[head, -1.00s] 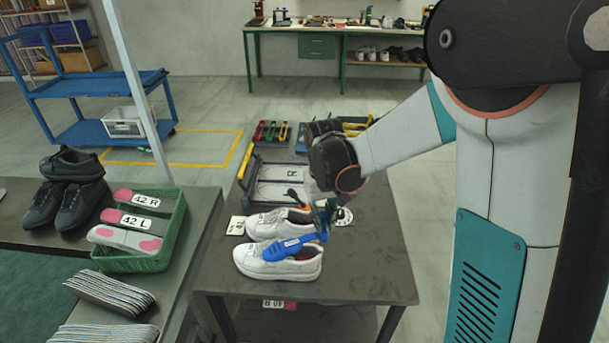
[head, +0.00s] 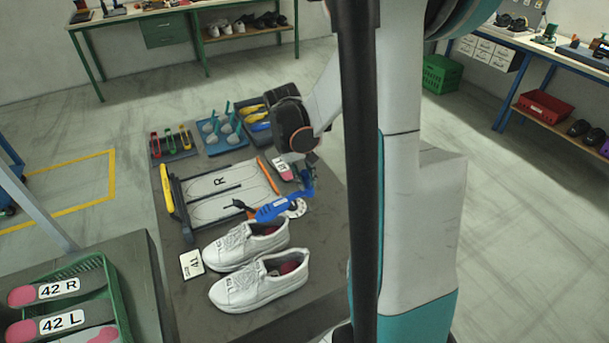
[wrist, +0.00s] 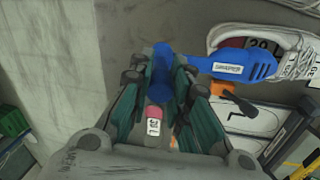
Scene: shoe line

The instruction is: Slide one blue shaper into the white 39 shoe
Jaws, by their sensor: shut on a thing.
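My gripper (head: 306,182) is shut on the blue shaper (head: 272,209), holding it at one end above the table behind the far shoe. In the wrist view the shaper (wrist: 228,68) points right from between the fingers (wrist: 162,78), its labelled end overlapping a white shoe (wrist: 285,35). That shoe has a red inside with a small tag that seems to read 39. In the head view two white laced shoes stand side by side, the far one (head: 238,245) and the near one (head: 250,288). Both look empty; their sizes are not readable there.
A numbered card (head: 191,264) lies left of the shoes. Behind are a board marked R (head: 200,188), an orange bar (head: 268,175), a pink-labelled piece (head: 284,169) and tool trays (head: 222,140). A green crate (head: 121,290) stands at left. Table right of the near shoe is clear.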

